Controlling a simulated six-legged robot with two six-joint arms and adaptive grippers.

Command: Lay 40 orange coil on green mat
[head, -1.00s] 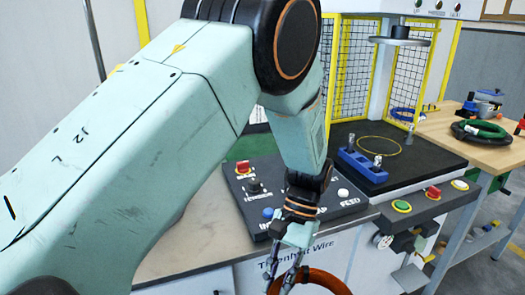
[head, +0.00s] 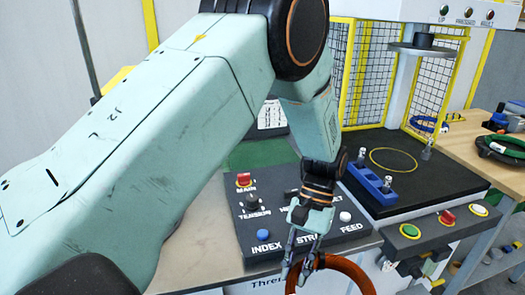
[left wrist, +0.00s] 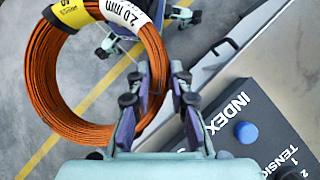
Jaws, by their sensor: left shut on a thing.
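The orange coil (head: 350,266) hangs at the bottom edge of the head view, in front of the bench, partly cut off. My left gripper (head: 303,262) is shut on its ring. In the left wrist view the coil (left wrist: 50,95) shows as a bundle of orange wire with a yellow label and a white "2.0 mm" label; the yellow label's number is hard to read. Its right side passes at the left gripper's fingers (left wrist: 160,85). A green mat (head: 265,152) lies on the bench behind the control panel, partly hidden by my left arm. My right gripper is out of view.
The control panel (head: 290,215) with knobs and buttons stands on the bench beside the gripper. Right of it are a black machine bed (head: 435,180) with a blue fixture (head: 368,183) and yellow mesh guards. A side table (head: 475,140) holds a dark green coil (head: 505,146).

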